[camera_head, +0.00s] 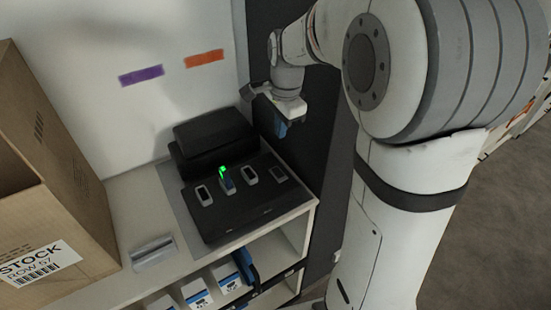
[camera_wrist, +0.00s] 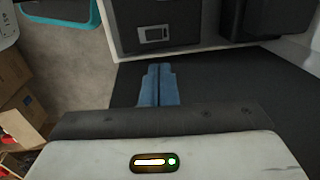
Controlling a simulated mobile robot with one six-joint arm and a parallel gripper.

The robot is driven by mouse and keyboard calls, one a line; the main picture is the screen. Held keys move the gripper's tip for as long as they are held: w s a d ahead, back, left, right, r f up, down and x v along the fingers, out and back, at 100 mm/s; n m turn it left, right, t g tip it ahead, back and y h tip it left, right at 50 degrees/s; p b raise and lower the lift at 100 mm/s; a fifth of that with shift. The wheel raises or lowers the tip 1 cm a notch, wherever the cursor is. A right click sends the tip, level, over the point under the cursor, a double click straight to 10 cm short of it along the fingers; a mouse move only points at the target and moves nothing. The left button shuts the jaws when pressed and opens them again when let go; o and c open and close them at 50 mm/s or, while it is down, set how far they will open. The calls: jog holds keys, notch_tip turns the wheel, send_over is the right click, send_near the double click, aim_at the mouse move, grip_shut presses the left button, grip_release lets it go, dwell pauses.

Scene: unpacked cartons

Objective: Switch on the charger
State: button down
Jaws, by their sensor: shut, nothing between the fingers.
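The charger (camera_head: 240,207) is a black unit on the shelf top, with a raised block at its back. Its sloped front has a row of several small slots or switches, most with pale outlines. One bluish piece (camera_head: 227,185) in the row has a bright green mark above it. Part of the charger (camera_wrist: 190,22) shows at the top of the wrist view, with one pale-framed slot (camera_wrist: 153,34). My gripper (camera_head: 282,130) hangs in the air to the right of the charger, apart from it. Its blue fingers (camera_wrist: 158,84) are together and empty.
An open cardboard carton (camera_head: 60,190) marked STOCK stands left of the charger. A grey holder (camera_head: 153,253) lies between them. White and blue boxes (camera_head: 197,293) sit on the shelf below. A dark panel (camera_head: 325,130) stands behind my gripper.

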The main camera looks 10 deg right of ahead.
aim_at(276, 169)
jog(key=shift+f, duration=0.1)
jog(key=f, duration=0.4)
jog(key=w+f+p, duration=0.1)
jog(key=f, duration=0.4)
jog(key=f+p, duration=0.1)
jog(key=f, duration=0.3)
jog(key=shift+w+a+f, duration=0.25)
jog(key=shift+w+f, duration=0.05)
jog(key=shift+f, duration=0.05)
